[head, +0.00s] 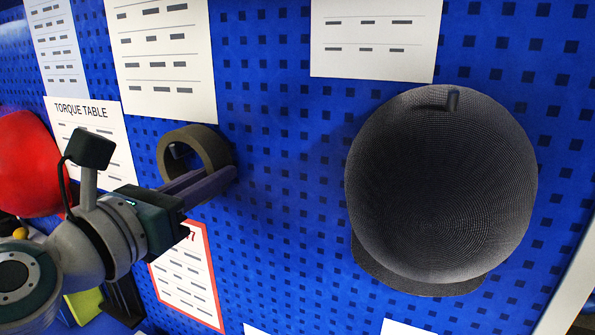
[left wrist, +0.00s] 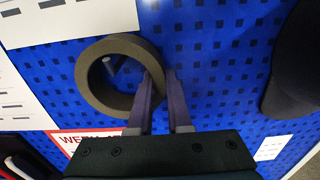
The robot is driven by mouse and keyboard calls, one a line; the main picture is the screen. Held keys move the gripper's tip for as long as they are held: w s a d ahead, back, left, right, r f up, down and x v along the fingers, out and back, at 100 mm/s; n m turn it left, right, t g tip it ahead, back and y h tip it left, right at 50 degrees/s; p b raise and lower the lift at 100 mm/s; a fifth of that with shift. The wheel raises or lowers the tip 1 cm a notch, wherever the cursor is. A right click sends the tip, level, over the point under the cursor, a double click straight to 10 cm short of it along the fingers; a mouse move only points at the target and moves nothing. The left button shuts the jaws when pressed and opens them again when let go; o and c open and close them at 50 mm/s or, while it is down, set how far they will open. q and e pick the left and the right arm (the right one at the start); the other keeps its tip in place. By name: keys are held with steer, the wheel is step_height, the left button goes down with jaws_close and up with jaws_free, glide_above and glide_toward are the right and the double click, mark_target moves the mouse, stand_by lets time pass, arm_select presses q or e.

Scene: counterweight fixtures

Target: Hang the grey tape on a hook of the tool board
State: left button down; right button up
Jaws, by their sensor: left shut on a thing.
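The grey tape (head: 217,146), a thick grey-brown ring, is upright close to the blue tool board (head: 285,200). It also shows in the left wrist view (left wrist: 84,82). My left gripper (head: 228,180) is shut on the ring's wall at its lower right side; its fingers show in the left wrist view (left wrist: 160,92). My right gripper is not in view.
A red rounded thing (head: 28,165) is at the far left. Paper sheets, including a torque table (head: 90,112), are on the board. Bare board lies between tape and cap.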

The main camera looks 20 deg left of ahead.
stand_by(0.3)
arm_select(q)
steer(key=c, duration=0.8)
jaws_free()
steer(key=shift+o, duration=0.2)
